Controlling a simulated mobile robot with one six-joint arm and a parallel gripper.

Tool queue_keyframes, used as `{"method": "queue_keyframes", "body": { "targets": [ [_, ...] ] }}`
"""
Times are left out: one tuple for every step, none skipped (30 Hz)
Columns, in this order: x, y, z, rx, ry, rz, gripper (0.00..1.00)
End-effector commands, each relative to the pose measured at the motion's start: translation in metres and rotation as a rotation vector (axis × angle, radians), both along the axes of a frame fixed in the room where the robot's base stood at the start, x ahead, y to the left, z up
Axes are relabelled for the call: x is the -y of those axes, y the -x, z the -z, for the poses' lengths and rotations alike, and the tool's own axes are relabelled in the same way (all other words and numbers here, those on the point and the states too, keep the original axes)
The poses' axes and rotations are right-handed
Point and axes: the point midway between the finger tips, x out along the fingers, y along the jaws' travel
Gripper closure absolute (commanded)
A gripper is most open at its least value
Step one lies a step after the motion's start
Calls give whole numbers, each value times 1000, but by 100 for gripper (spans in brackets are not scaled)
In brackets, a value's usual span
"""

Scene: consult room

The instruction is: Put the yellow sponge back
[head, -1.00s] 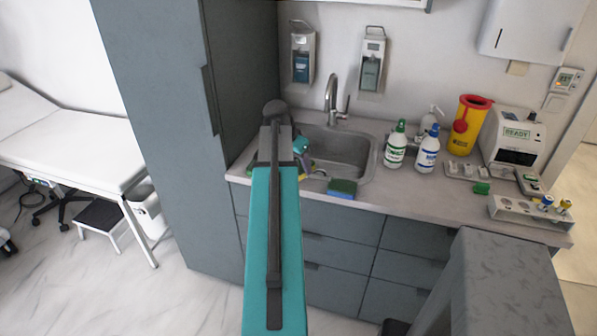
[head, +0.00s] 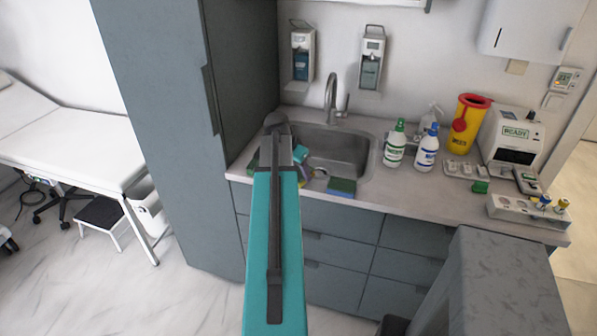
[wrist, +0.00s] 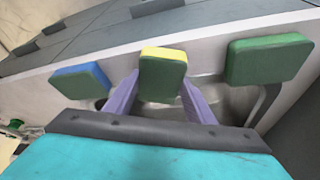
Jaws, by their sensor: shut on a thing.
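The yellow sponge (wrist: 163,75), with a yellow layer and a dark green face, is between the two purple fingers of my gripper (wrist: 160,85) in the wrist view. The gripper is shut on it. Behind it are the counter's front strip and part of the sink basin.
A blue and green sponge (head: 341,187) lies at the sink's front edge; it also shows in the wrist view (wrist: 82,80). Another green sponge (wrist: 268,58) is on the other side. The sink (head: 340,150) has a tall tap (head: 331,98).

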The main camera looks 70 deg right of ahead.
Motion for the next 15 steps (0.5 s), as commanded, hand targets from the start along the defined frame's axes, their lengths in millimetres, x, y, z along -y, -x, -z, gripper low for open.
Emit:
{"method": "queue_keyframes", "body": {
  "targets": [
    [0, 0, 2, 0, 0, 0, 72],
    [0, 0, 2, 0, 0, 0, 72],
    [0, 0, 3, 0, 0, 0, 72],
    [0, 0, 4, 0, 0, 0, 72],
    [0, 0, 4, 0, 0, 0, 72],
    [0, 0, 5, 0, 0, 0, 72],
    [0, 0, 6, 0, 0, 0, 72],
    [0, 0, 6, 0, 0, 0, 49],
    [0, 0, 5, 0, 0, 0, 42],
    [0, 0, 5, 0, 0, 0, 37],
    [0, 0, 5, 0, 0, 0, 32],
    [0, 0, 5, 0, 0, 0, 32],
    [0, 0, 5, 0, 0, 0, 32],
    [0, 0, 5, 0, 0, 0, 32],
    [0, 0, 5, 0, 0, 0, 32]
  ]
}}
